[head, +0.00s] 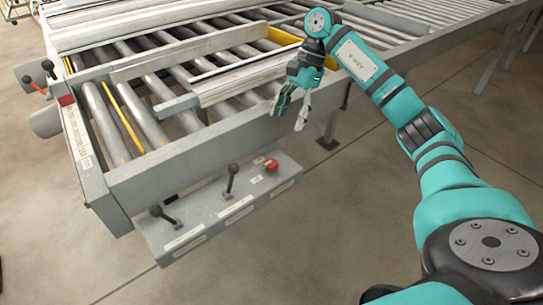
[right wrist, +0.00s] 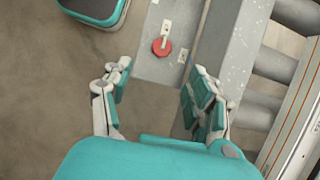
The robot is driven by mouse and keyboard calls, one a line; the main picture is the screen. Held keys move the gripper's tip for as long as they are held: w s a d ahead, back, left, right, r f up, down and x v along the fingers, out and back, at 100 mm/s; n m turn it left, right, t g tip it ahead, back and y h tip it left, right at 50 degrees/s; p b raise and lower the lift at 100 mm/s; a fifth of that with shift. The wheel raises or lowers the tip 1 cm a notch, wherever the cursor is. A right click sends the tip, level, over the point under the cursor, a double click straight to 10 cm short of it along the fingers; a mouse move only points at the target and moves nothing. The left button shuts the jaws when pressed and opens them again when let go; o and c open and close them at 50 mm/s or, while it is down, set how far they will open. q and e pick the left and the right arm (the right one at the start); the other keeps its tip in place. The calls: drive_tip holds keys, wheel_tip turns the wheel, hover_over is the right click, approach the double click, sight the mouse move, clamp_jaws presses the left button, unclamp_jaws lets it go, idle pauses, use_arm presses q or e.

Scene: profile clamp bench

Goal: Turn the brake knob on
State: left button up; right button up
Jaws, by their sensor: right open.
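A red round knob (head: 271,165), the likely brake knob, sits at the right end of the grey control panel (head: 205,215) on the bench's front side. Its label is too small to read. In the right wrist view the red knob (right wrist: 162,47) lies beyond the fingertips, with a pale bar across it. My right gripper (head: 292,112) is open and empty, up and to the right of the knob in the head view, apart from it. In the right wrist view its two fingers (right wrist: 156,85) stand wide apart. My left gripper is not in view.
Two black-knobbed levers (head: 231,180) (head: 165,218) rise from the same panel, left of the knob. The roller bench (head: 190,155) stands right behind the panel, with its frame close to my right gripper. The floor in front is clear.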

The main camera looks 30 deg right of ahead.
approach(271, 161)
drive_tip(key=p+x, duration=0.2)
drive_tip(key=x, duration=0.5)
drive_tip(key=shift+s+a+f, duration=0.1)
drive_tip(key=shift+f, duration=0.25)
drive_tip(key=shift+a+f, duration=0.25)
drive_tip(key=shift+f, duration=0.4)
drive_tip(key=c, duration=1.1)
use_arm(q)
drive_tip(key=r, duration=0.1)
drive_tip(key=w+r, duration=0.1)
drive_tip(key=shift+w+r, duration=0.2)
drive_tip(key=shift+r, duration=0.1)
use_arm(e)
drive_tip(key=shift+f, duration=0.1)
